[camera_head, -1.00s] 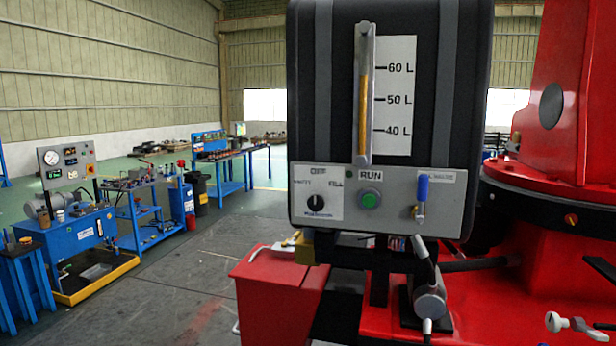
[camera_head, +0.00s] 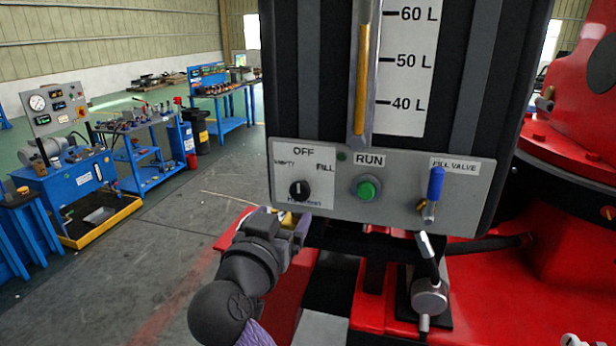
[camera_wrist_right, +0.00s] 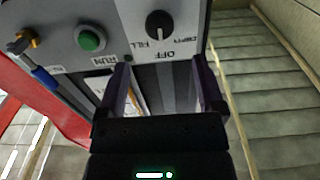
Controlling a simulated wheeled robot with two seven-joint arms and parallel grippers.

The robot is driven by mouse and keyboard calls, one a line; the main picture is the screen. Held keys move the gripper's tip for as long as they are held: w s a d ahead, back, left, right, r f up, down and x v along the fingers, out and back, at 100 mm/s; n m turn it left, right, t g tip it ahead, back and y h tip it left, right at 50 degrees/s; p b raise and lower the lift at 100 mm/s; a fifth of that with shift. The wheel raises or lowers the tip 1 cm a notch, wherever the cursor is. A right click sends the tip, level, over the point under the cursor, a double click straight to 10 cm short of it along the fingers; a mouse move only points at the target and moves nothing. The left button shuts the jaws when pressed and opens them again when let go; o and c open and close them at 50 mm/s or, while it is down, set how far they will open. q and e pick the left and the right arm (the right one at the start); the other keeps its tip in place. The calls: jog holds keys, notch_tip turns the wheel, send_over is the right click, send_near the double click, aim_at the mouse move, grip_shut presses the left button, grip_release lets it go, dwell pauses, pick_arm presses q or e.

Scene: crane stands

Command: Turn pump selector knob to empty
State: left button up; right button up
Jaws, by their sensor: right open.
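The pump selector knob (camera_head: 299,190) is a small black round knob on a white plate, at the left of the grey control panel (camera_head: 400,211). EMPTY is at its left, OFF above and FILL at its right; its white mark appears to point up toward OFF. It also shows in the right wrist view (camera_wrist_right: 159,24), beyond the fingertips. My right gripper (camera_head: 284,220) is just below the knob in the head view, apart from it. In the right wrist view its two fingers (camera_wrist_right: 162,75) are spread and empty. My left gripper is not in view.
Right of the knob are the green RUN button (camera_head: 366,189) and the blue-handled fill valve (camera_head: 434,186). The black tank (camera_head: 290,70) with its level gauge rises above. Red crane parts (camera_head: 570,190) stand at right. Blue workbenches (camera_head: 150,155) are far left across open floor.

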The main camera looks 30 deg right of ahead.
aim_at(299, 192)
jog(key=p+x, duration=0.3)
jog(key=x, duration=0.5)
jog(key=shift+w+d+r, duration=0.15)
jog(key=shift+d, duration=0.05)
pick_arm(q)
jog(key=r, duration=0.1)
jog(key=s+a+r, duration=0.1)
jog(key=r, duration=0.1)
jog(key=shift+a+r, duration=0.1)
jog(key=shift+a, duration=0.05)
pick_arm(e)
jog(key=shift+c, duration=1)
grip_shut()
